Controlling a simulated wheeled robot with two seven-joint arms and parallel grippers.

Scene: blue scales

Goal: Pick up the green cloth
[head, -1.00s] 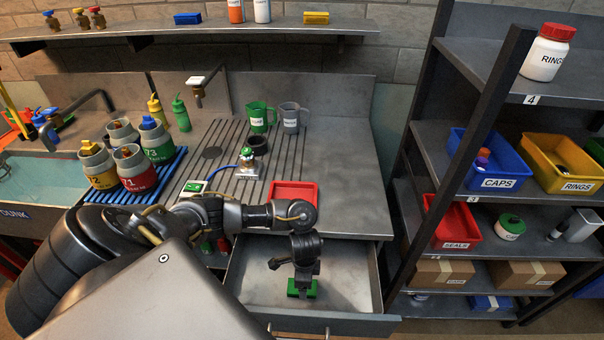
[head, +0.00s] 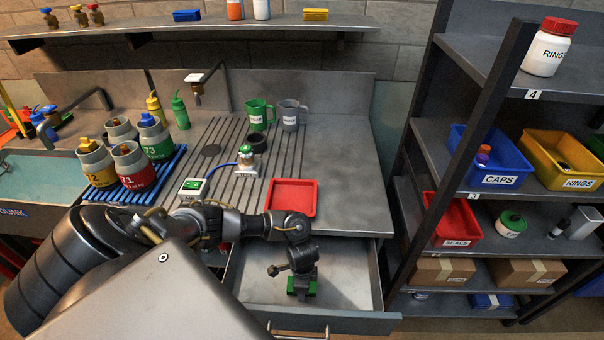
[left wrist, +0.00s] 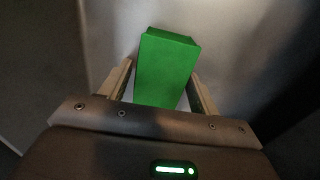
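The green cloth looks like a folded green block lying in the open drawer; its edges show below my left gripper in the head view (head: 311,289). In the left wrist view the cloth (left wrist: 166,70) lies between the two fingers of my left gripper (left wrist: 161,70). The fingers stand wide on either side of it, with a narrow gap visible at the left finger. I see no clear grip on it. In the head view my left gripper (head: 302,284) points down over the cloth and hides much of it. My right gripper is not in view.
The metal drawer (head: 349,270) is otherwise empty, with walls around the gripper. Above it, a red tray (head: 292,196) sits on the counter near the front edge. A dark shelving rack with bins, including a red one (head: 457,225), stands to the right.

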